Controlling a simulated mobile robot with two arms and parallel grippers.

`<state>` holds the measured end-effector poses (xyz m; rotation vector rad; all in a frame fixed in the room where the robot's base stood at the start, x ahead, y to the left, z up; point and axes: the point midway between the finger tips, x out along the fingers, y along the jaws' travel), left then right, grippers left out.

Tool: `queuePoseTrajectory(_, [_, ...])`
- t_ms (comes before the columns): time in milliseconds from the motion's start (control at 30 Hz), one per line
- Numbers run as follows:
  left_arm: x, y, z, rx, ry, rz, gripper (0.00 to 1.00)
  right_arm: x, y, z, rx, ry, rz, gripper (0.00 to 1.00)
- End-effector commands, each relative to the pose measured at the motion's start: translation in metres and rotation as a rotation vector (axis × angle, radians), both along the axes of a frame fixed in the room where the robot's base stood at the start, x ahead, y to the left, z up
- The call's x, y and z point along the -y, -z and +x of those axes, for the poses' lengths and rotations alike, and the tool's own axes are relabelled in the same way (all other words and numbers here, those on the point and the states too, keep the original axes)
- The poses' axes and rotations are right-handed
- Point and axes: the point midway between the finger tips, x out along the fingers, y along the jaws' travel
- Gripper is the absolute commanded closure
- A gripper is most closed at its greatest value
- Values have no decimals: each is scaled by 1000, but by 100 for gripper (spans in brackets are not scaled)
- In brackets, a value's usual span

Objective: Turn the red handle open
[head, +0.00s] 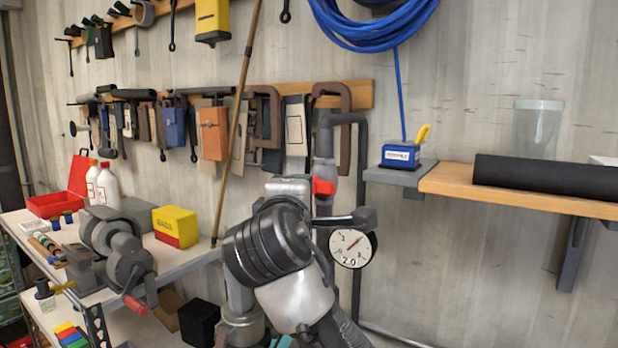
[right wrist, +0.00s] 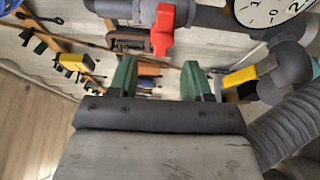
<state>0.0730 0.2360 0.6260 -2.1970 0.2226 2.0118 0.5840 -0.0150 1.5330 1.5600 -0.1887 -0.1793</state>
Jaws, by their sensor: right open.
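The red handle (head: 325,186) sits on a grey vertical pipe against the wall in the head view, just above a round gauge (head: 352,248). In the right wrist view the red handle (right wrist: 163,30) is on a grey pipe, close to the upper edge. My right gripper (right wrist: 158,66) is open, with its two green fingers apart and nothing between them. The handle appears beyond and above the fingertips, sideways between them, not touching them. In the head view my right wrist hides the pipe's lower part and the fingers cannot be made out. My left gripper is not in view.
A wooden shelf (head: 445,180) with a black roll (head: 545,177) is at right. A brown pole (head: 238,110) leans on the wall near my right arm.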

Motion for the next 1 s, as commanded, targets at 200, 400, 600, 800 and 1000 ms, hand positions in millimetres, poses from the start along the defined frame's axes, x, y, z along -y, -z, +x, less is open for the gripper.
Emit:
queuePoseTrajectory(200, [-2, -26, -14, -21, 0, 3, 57, 11, -3, 40, -6, 5, -2, 51])
queuePoseTrajectory(400, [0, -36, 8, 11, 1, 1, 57, 15, -2, 60, -3, 2, 1, 51])
queuePoseTrajectory(600, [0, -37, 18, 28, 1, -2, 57, 16, 1, 65, -1, 1, 2, 51])
queuePoseTrajectory(800, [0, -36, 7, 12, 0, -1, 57, 16, 1, 64, -1, 1, 2, 59])
queuePoseTrajectory(1000, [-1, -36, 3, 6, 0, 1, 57, 16, 1, 64, -1, 1, 2, 89])
